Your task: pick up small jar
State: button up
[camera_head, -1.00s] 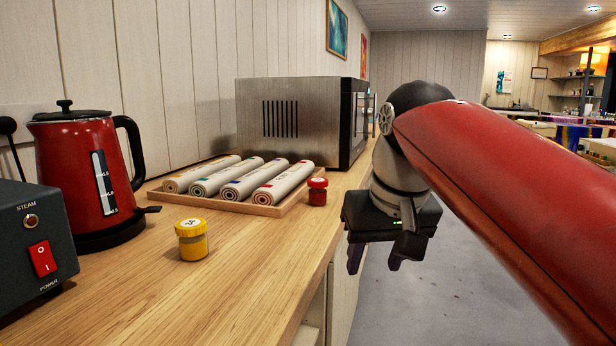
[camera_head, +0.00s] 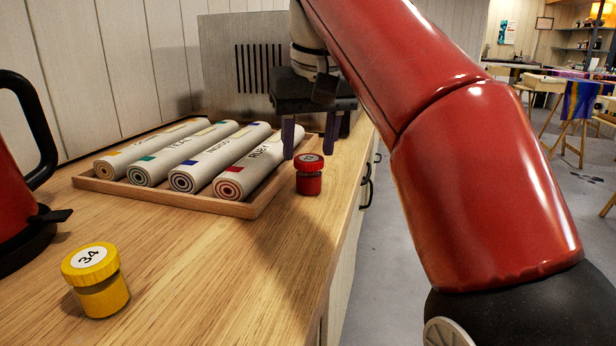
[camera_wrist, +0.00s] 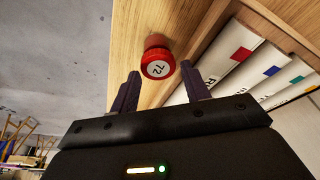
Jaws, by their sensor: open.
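A small red jar (camera_head: 309,176) stands upright on the wooden counter, beside the right end of the roll tray. In the wrist view its red lid (camera_wrist: 158,64) with a white label shows just beyond the fingertips, roughly between them. A small yellow jar (camera_head: 96,280) with a lid marked 34 stands at the front left of the counter. My gripper (camera_head: 310,150) is open and empty, its purple fingers pointing down above and behind the red jar in the head view. I see no contact with the jar.
The wooden tray (camera_head: 236,208) with several labelled fabric rolls lies close left of the red jar. The counter edge drops off close right of the jar.

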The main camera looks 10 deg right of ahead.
aim_at(309, 158)
jog(key=b+x, duration=0.1)
jog(key=x, duration=0.4)
jog(key=shift+d+f+b, duration=0.1)
jog(key=shift+f+b, duration=0.1)
jog(key=shift+b, duration=0.15)
jog(key=shift+c, duration=0.4)
jog(key=c, duration=0.6)
jog(key=shift+r, duration=0.15)
